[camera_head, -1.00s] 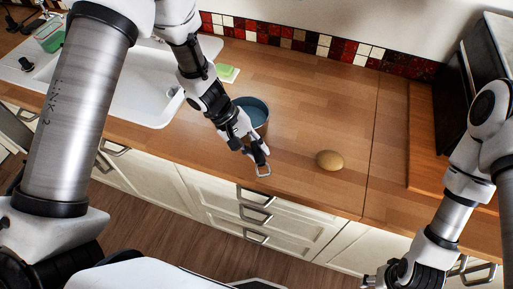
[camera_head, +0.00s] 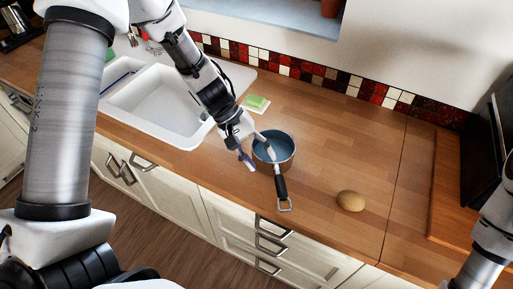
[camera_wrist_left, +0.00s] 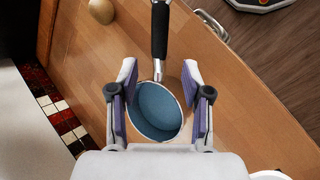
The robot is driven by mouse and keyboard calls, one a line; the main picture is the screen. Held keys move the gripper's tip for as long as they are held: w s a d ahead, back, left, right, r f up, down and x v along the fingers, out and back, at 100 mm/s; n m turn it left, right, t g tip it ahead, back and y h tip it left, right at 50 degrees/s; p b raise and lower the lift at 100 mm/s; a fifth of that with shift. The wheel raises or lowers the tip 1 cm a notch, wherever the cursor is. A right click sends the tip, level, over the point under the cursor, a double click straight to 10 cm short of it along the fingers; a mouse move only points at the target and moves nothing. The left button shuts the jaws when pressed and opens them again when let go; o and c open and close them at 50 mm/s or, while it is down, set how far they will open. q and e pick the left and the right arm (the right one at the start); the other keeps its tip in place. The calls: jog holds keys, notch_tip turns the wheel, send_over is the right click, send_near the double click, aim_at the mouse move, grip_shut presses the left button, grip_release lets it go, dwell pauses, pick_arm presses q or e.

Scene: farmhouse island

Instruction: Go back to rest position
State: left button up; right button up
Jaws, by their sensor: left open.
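A blue-lined saucepan (camera_head: 287,160) stands on the wooden counter, its black handle (camera_head: 280,187) pointing to the counter's front edge. My left gripper (camera_head: 257,150) is open and empty, over the pan's left side in the head view. In the left wrist view the open fingers (camera_wrist_left: 160,75) frame the pan (camera_wrist_left: 157,112), with the handle (camera_wrist_left: 159,32) leading away between and beyond them. I cannot tell whether a finger touches the pan. My right arm shows only at the lower right edge of the head view; its gripper is out of frame.
A brown egg-shaped object (camera_head: 350,201) lies right of the pan. A green sponge (camera_head: 257,102) and the white sink (camera_head: 160,107) are to the left. A raised wooden board (camera_head: 452,205) and a dark appliance are at the right. Counter between is clear.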

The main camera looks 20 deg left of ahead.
pick_arm(q)
jog(key=shift+v, duration=0.85)
